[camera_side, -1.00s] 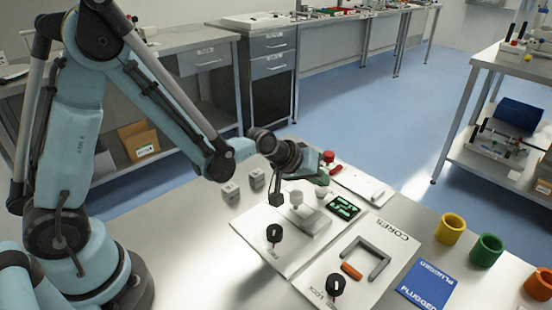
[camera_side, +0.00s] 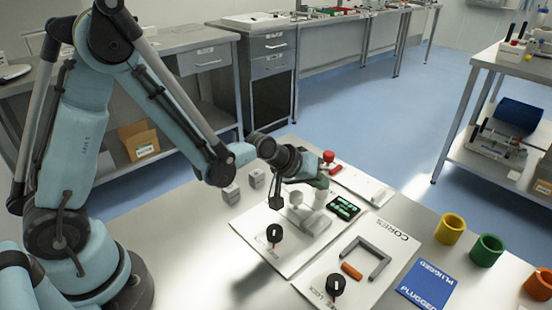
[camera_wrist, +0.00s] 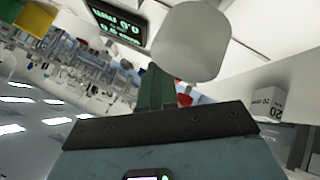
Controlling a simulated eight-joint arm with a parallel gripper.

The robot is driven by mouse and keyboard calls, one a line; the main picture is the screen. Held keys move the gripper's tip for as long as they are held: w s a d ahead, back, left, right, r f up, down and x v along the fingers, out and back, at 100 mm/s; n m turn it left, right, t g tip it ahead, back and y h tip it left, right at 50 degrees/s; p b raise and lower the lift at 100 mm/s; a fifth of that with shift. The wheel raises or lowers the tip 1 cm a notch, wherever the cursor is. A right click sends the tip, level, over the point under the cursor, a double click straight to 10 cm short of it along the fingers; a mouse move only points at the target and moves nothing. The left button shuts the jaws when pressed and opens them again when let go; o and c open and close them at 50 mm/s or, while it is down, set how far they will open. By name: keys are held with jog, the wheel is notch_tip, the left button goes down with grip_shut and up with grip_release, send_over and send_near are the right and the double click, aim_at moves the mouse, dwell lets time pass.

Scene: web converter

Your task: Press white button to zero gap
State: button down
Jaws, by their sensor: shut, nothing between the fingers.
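My gripper (camera_side: 319,184) is shut and empty, low over the white device (camera_side: 312,218) on the bench. Its green fingers also show in the wrist view (camera_wrist: 155,88). A pale, rounded cap that looks like the white button (camera_wrist: 190,40) appears large just beyond the fingertips in the wrist view. I cannot tell whether the fingers touch it. In the side view my gripper partly covers the device top. The dark display (camera_side: 343,207) with green characters stands right of the device. In the wrist view the display (camera_wrist: 118,20) seems to read 0.0 mm on its lower line.
Two grey blocks (camera_side: 257,178) sit left of the device. A black knob (camera_side: 274,234) is in front, another black knob (camera_side: 336,286) nearer. A red knob (camera_side: 328,157) is behind.

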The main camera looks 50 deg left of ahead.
aim_at(316, 193)
jog(key=shift+r, duration=1)
jog(key=shift+r, duration=2.5)
jog(key=s+a+r+m+g+y, duration=0.1)
jog(key=s+a+r+m, duration=0.1)
jog(key=s, duration=0.7)
jog(key=s+a+r+m+y, duration=0.1)
jog(key=s+a+r+m, duration=0.1)
jog(key=s+a, duration=0.3)
jog(key=s+m, duration=0.1)
jog(key=s, duration=0.3)
jog(key=shift+a+r+g+y, duration=0.15)
jog(key=shift+g+y, duration=0.25)
